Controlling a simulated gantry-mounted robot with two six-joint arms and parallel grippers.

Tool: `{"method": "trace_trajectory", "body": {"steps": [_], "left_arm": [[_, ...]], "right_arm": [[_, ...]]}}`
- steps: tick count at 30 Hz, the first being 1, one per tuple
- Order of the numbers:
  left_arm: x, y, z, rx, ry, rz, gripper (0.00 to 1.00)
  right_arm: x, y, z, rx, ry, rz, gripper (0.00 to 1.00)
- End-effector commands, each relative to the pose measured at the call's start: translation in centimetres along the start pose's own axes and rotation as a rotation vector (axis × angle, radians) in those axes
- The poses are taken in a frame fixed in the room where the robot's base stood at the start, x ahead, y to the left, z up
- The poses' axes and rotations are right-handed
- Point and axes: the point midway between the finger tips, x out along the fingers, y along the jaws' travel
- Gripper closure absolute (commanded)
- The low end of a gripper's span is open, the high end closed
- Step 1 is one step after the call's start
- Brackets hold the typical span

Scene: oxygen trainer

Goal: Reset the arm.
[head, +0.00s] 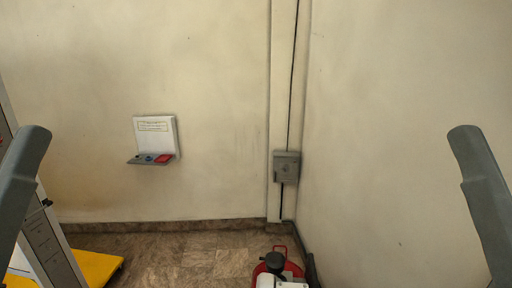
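Part of my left arm (22,175), a grey rounded link, rises at the left edge of the head view. Part of my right arm (478,180), a similar grey link, rises at the right edge. Both are raised, well apart from each other, and cut off by the picture's edge. Neither gripper shows, so I cannot see whether they hold anything. No contact between the visible arm parts and other things can be made out.
A white wall panel (156,132) has a small shelf with red and blue items. A grey box (286,166) is fixed near the corner. A red object (262,270) with a black top stands at the bottom. A yellow platform (97,266) is at lower left. Floor between is clear.

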Motion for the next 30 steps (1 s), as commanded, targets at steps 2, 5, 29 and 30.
{"method": "trace_trajectory", "body": {"steps": [2, 5, 29, 30], "left_arm": [[5.0, 0.0, -4.7, 0.0, 0.0, 0.0, 0.53], [8.7, 0.0, -8.0, 0.0, 0.0, 0.0, 0.53], [15.3, -0.1, -14.1, 0.0, -0.001, 0.0, 0.53], [15.3, -0.1, -14.1, 0.0, 0.0, 0.0, 0.53]], "right_arm": [[5.0, 0.0, -4.6, 0.0, 0.0, 0.0, 0.24], [8.7, 0.1, -8.0, 0.0, 0.0, 0.001, 0.24], [15.3, 0.1, -14.1, 0.001, 0.0, 0.001, 0.24], [15.3, 0.1, -14.1, 0.001, 0.0, 0.001, 0.24]]}}
